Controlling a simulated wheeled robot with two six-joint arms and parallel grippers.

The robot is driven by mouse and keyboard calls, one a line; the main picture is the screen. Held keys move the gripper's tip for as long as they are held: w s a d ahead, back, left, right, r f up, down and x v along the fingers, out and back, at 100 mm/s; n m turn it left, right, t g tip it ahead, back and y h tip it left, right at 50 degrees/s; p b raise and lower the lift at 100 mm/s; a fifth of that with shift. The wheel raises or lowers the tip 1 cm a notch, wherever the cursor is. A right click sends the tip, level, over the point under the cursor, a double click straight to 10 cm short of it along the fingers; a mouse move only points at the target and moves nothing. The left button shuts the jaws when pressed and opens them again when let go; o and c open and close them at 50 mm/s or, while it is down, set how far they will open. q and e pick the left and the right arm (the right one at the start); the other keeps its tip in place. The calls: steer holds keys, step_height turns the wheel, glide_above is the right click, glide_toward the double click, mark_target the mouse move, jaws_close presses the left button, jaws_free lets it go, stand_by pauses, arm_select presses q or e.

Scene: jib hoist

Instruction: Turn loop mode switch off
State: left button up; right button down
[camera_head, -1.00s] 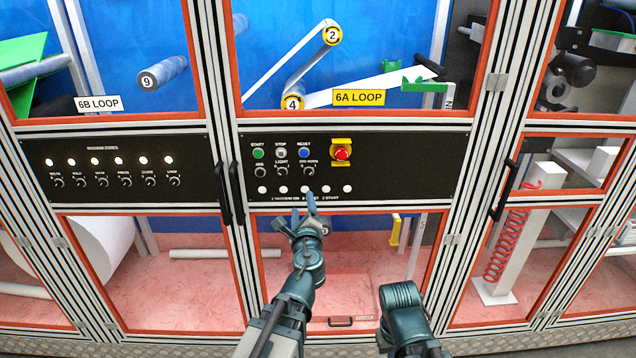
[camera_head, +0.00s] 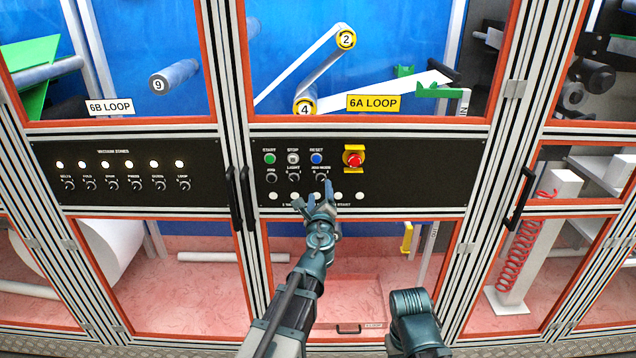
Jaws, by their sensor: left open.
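A black control panel (camera_head: 420,180) carries START, STOP and RESET buttons in a row, with small rotary switches below. The right-hand rotary switch (camera_head: 320,177), under the blue RESET button (camera_head: 316,158), has a small label that seems to end in MODE. Its exact setting is too small to tell. My left gripper (camera_head: 313,195) is open and empty, its fingers spread in front of the panel's lower part. One fingertip appears just below and right of that switch; I cannot tell whether it touches. My right arm (camera_head: 410,305) shows at the bottom, its gripper not visible.
A red emergency button (camera_head: 353,158) on a yellow plate sits right of the switches. A row of white lamps (camera_head: 274,196) lies below them. A black door handle (camera_head: 247,197) stands at left. Another panel (camera_head: 120,196) holds several knobs, one labelled LOOP.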

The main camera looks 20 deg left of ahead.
mark_target(320, 180)
arm_select(q)
steer(key=x, duration=0.5)
steer(key=shift+w, duration=0.2)
steer(key=shift+s, duration=0.1)
jaws_close()
